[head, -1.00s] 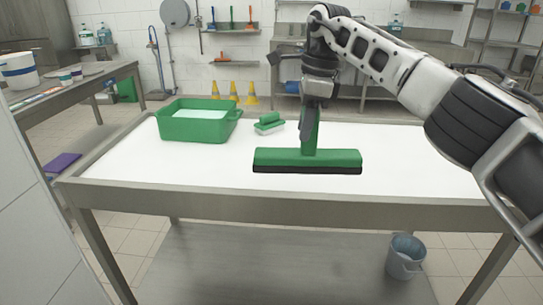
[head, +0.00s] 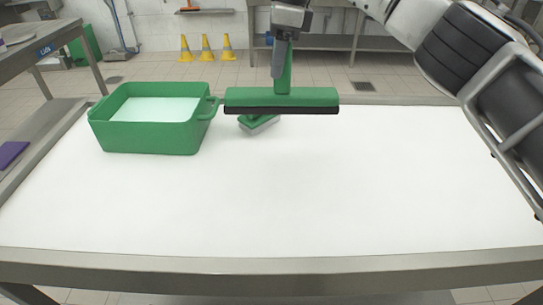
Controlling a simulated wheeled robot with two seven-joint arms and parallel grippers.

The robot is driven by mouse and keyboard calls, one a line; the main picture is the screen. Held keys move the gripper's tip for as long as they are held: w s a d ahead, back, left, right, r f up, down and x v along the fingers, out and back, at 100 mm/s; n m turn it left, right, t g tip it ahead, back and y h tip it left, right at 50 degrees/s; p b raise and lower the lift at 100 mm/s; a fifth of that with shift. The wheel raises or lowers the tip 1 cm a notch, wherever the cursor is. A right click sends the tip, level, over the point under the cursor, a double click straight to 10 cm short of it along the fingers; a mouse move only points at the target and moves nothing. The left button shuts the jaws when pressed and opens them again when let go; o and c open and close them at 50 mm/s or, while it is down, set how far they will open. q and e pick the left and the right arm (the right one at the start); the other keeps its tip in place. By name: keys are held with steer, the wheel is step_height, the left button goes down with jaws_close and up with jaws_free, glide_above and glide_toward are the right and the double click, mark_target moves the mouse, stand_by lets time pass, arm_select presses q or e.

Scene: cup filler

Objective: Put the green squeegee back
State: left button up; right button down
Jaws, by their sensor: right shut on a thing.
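The green squeegee (head: 310,97) has a wide green head with a dark rubber edge and hangs head-down above the far part of the white table top. My right gripper (head: 281,62) is shut on its upright green handle, near the top of the head view. The squeegee's head hides part of a green scrub brush (head: 262,124) on the table behind it. My left gripper is not in view.
A green tub (head: 150,142) with whitish liquid stands at the table's back left, close to the squeegee's left end. The white table (head: 270,200) is clear in front and right. Yellow cones (head: 206,48) stand on the floor behind.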

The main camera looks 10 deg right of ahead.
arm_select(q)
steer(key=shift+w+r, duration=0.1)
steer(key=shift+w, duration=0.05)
arm_select(e)
steer(key=s+a+f, duration=0.3)
steer(key=s+f, duration=0.8)
steer(key=f, duration=0.1)
steer(key=shift+s+a+f, duration=0.15)
steer(key=shift+s, duration=0.1)
steer(key=c, duration=1.5)
jaws_free()
steer(key=shift+f, duration=0.15)
steer(key=o, duration=0.5)
steer(key=shift+c, duration=0.2)
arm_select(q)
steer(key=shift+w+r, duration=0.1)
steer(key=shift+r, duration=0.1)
